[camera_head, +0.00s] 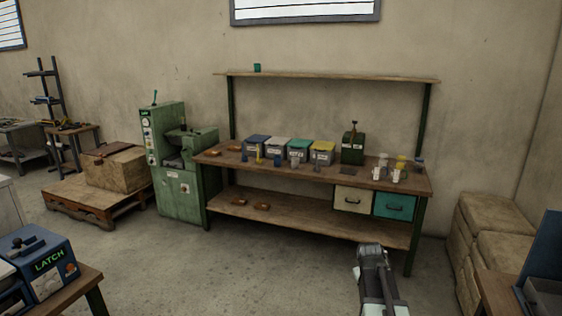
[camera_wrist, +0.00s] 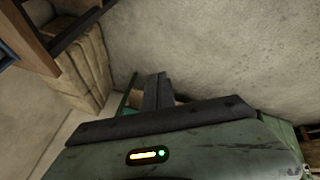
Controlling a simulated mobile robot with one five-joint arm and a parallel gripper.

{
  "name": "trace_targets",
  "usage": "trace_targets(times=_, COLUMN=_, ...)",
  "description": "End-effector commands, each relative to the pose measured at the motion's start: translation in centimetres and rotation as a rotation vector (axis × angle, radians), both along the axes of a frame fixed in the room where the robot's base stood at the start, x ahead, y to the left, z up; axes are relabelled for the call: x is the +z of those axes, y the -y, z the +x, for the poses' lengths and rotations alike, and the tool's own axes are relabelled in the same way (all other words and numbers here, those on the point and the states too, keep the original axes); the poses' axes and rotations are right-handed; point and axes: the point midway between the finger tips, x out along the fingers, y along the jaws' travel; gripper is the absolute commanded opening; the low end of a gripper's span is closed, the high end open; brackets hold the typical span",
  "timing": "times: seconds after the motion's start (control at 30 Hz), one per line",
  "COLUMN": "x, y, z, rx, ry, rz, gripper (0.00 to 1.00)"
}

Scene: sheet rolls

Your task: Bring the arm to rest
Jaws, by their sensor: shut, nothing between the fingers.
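My arm (camera_head: 377,280) rises from the bottom edge of the head view, right of centre, in front of the workbench (camera_head: 230,161). In the wrist view my gripper (camera_wrist: 158,90) shows as dark fingers close together, shut with nothing between them. The gripper's fingertips cannot be made out clearly in the head view.
The bench carries several labelled bins (camera_head: 299,149), cups and a green device (camera_head: 353,147). A green machine (camera_head: 178,165) stands at its left. Stacked tan blocks (camera_head: 490,240) sit at right. A LATCH box (camera_head: 45,262) is front left. Floor (camera_head: 260,270) before the bench is clear.

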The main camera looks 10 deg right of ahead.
Motion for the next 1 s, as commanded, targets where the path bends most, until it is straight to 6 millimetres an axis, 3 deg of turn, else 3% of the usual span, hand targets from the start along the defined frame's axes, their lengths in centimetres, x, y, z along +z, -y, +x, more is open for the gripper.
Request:
trace_targets(times=0.03, x=-0.4, y=-4.9, z=-0.1, rx=0.047, ry=-0.019, rz=0.029, gripper=0.0)
trace_targets(times=0.13, x=-1.2, y=-13.7, z=-1.4, rx=0.119, ry=-0.074, rz=0.092, gripper=0.0)
trace_targets(times=0.2, x=-1.8, y=-19.1, z=-3.3, rx=0.156, ry=-0.125, rz=0.141, gripper=0.0)
trace_targets(times=0.3, x=-2.5, y=-24.8, z=-7.1, rx=0.173, ry=-0.213, rz=0.209, gripper=0.0)
trace_targets(times=0.33, x=-2.6, y=-25.7, z=-8.4, rx=0.164, ry=-0.242, rz=0.231, gripper=0.0)
trace_targets(times=0.4, x=-2.9, y=-26.3, z=-11.4, rx=0.116, ry=-0.31, rz=0.282, gripper=0.0)
trace_targets(times=0.5, x=-3.1, y=-26.9, z=-13.5, rx=0.063, ry=-0.377, rz=0.325, gripper=0.0)
trace_targets(times=1.0, x=-3.1, y=-26.9, z=-13.8, rx=0.033, ry=-0.396, rz=0.332, gripper=0.0)
